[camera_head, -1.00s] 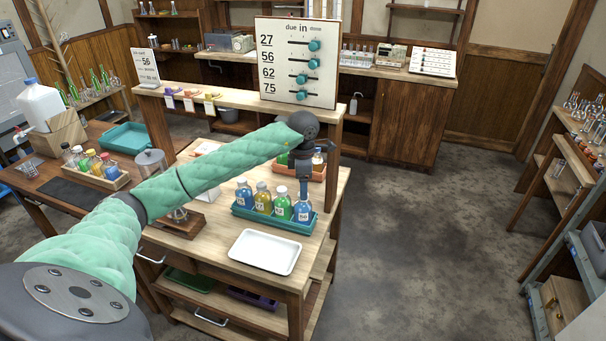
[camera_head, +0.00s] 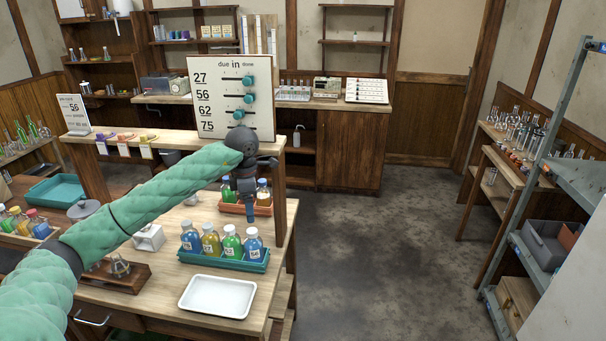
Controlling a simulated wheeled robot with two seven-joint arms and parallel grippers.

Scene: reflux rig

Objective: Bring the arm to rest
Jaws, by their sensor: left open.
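My left arm (camera_head: 150,205), in a green quilted sleeve, reaches in from the left over the wooden bench. Its dark left gripper (camera_head: 249,218) points down, open and empty, just above and behind the blue-labelled bottle at the right end of the teal tray (camera_head: 222,263). That blue bottle (camera_head: 253,246) stands upright in the tray, apart from the fingers as far as I can tell. Beside it stand a green bottle (camera_head: 231,243), a yellow bottle (camera_head: 211,241) and another blue bottle (camera_head: 190,238). My right gripper is not in view.
A white tray (camera_head: 218,297) lies empty at the bench front. An orange tray (camera_head: 233,207) with bottles is behind the gripper. The slider board (camera_head: 207,130) stands on the raised shelf behind my wrist. Open floor (camera_head: 370,250) lies to the right.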

